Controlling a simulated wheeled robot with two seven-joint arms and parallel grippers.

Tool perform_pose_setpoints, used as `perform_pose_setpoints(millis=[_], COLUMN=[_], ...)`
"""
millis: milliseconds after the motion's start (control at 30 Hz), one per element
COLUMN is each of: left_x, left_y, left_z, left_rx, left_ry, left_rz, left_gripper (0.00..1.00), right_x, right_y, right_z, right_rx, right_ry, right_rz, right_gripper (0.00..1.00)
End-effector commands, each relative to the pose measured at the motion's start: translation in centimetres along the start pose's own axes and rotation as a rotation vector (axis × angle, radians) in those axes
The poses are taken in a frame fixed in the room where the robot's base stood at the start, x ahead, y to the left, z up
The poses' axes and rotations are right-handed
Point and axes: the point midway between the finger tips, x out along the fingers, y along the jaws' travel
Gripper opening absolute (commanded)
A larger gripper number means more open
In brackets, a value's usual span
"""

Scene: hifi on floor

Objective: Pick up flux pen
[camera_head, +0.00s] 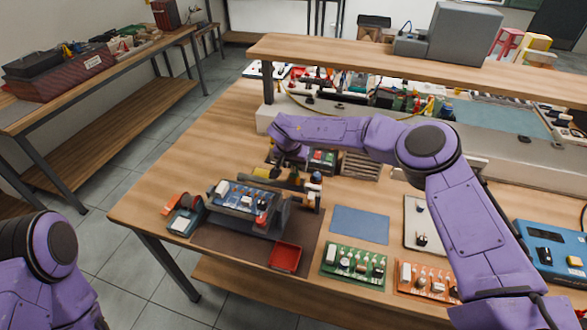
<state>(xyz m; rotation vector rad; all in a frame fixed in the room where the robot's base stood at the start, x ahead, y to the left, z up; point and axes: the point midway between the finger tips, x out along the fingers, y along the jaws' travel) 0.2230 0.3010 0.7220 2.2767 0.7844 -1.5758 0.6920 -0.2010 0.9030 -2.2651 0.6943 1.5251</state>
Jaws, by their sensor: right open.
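I cannot make out a flux pen for certain among the small items. My right arm reaches in from the right, and my right gripper (289,164) points down over the middle of the workbench (155,205). It is open, but its fingertips are small and partly lost among dark parts behind the board holder (262,219). The holder carries a blue circuit board (236,196) on a brown mat (218,240). A small blue-topped item (316,177) stands to the right of the gripper. Of my left arm only purple links show at lower left; its gripper is out of view.
A red tray (285,257) lies at the mat's front. A blue pad (360,224), a green board (353,263) and an orange board (426,280) lie to the right. A raised shelf (345,62) spans the back. A second bench (110,70) stands at left.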

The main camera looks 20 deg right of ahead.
Motion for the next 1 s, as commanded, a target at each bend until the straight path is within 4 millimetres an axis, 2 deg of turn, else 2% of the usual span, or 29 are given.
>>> perform_pose_setpoints(millis=[100,133,267,300,567,733,867,1000], left_x=[0.0,0.0,0.0,0.0,0.1,0.3,0.9,1.9], left_y=[0.0,0.0,0.0,0.0,0.0,0.0,0.1,0.1], left_z=[0.1,0.1,0.1,0.1,0.1,0.2,0.4,0.8], left_rx=[0.000,0.000,0.000,0.000,0.000,0.000,0.000,0.000], left_ry=[-0.001,-0.001,-0.001,-0.001,-0.001,-0.001,-0.001,-0.001], left_rz=[0.000,0.000,-0.001,-0.001,0.000,0.000,0.000,0.000], left_gripper=[1.00,1.00,1.00,1.00,1.00,1.00,1.00,1.00], right_x=[-0.1,-0.1,-0.1,-0.1,-0.1,-1.1,-3.2,-7.0], right_y=[0.0,0.1,0.1,0.1,0.1,0.1,0.1,-0.1], right_z=[0.0,0.0,-0.1,-0.1,-0.1,-0.6,-1.3,0.1], right_rx=[0.001,0.001,0.002,0.002,0.002,0.003,0.002,-0.001], right_ry=[0.001,0.001,0.000,0.000,0.001,0.002,0.004,0.005], right_rz=[-0.001,-0.001,0.000,0.000,0.001,0.000,-0.003,-0.005], right_gripper=[0.53,0.50,0.08,0.02,0.02,0.02,0.02,0.02])
